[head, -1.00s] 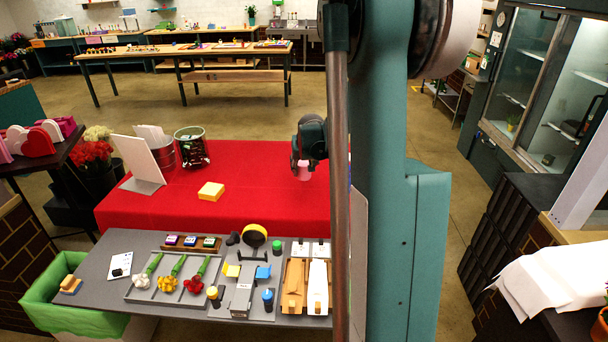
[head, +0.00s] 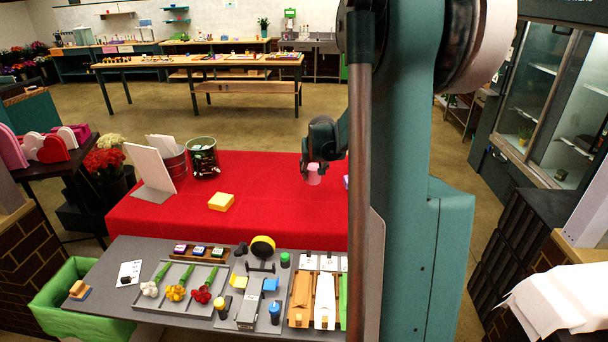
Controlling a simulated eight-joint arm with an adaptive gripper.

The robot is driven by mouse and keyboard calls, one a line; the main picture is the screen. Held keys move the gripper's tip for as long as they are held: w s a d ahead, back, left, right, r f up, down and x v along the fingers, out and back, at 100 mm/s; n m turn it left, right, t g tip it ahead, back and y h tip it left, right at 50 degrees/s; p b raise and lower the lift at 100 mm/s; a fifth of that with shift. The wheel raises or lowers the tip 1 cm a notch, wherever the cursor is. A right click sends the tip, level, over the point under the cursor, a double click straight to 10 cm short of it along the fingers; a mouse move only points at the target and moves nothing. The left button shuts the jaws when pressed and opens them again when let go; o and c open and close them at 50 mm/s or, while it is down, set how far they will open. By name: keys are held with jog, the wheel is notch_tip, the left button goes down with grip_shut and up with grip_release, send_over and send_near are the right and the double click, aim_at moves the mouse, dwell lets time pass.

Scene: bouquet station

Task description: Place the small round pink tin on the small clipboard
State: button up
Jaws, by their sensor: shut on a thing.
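The small round pink tin (head: 313,178) is in my gripper (head: 313,169), which is shut on it. It is held above the right part of the red-covered table (head: 270,215), apart from other things. The fingers are small and partly hidden by the gripper's dark body. A small white board with a dark patch (head: 131,268), perhaps the small clipboard, lies at the left of the grey table (head: 105,262). I cannot tell for sure that it is the clipboard.
A yellow block (head: 221,202), a white standing panel (head: 150,168) and a green-rimmed bucket (head: 203,158) stand on the red cloth. The grey table holds a flower tray (head: 150,304), a tape roll (head: 263,247) and wooden pieces. Bare red cloth lies between the block and my gripper.

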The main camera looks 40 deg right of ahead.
dwell(0.3)
jog(key=w+a+f+b, duration=0.1)
jog(key=w+a, duration=0.4)
jog(key=a, duration=0.3)
jog(key=w+a+f+b, duration=0.1)
jog(key=w+a, duration=0.4)
jog(key=a, duration=0.3)
jog(key=n+y+b, duration=0.1)
jog(key=n+b, duration=0.2)
jog(key=b, duration=0.1)
send_over(129, 273)
jog(key=shift+t, duration=0.4)
notch_tip(129, 273, down, 6)
jog(key=shift+r, duration=0.15)
jog(key=shift+f+b, duration=0.9)
jog(key=shift+f, duration=2.25)
jog(key=shift+f, duration=0.1)
jog(key=shift+f+b, duration=0.45)
jog(key=shift+f, duration=1.3)
